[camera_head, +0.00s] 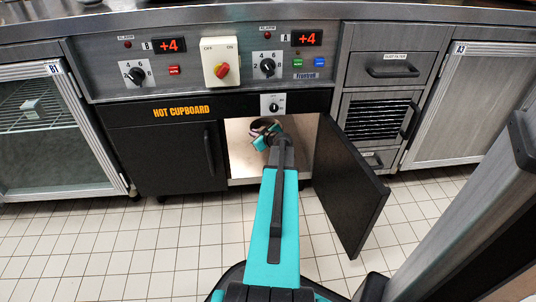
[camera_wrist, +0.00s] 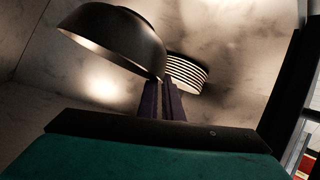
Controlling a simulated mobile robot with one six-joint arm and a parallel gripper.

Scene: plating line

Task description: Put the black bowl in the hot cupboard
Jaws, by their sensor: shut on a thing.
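The hot cupboard (camera_head: 160,158) is the black unit below the control panel. Its left door is shut and its right door (camera_head: 347,190) stands open toward me. My arm reaches through the opening, and my gripper (camera_head: 270,138) is inside the lit compartment. In the wrist view the black bowl (camera_wrist: 115,38) is tilted, and its rim meets the tips of my gripper (camera_wrist: 163,90), which is shut on it. In the head view the bowl (camera_head: 262,125) is small and partly hidden by my gripper. I cannot tell whether it touches the cupboard floor.
A striped round item (camera_wrist: 188,72) is just behind my fingertips in the wrist view. The open door bounds the space right of my arm. A glass-fronted cabinet (camera_head: 40,125) is at left; a drawer (camera_head: 390,68) is at right. The tiled floor in front is clear.

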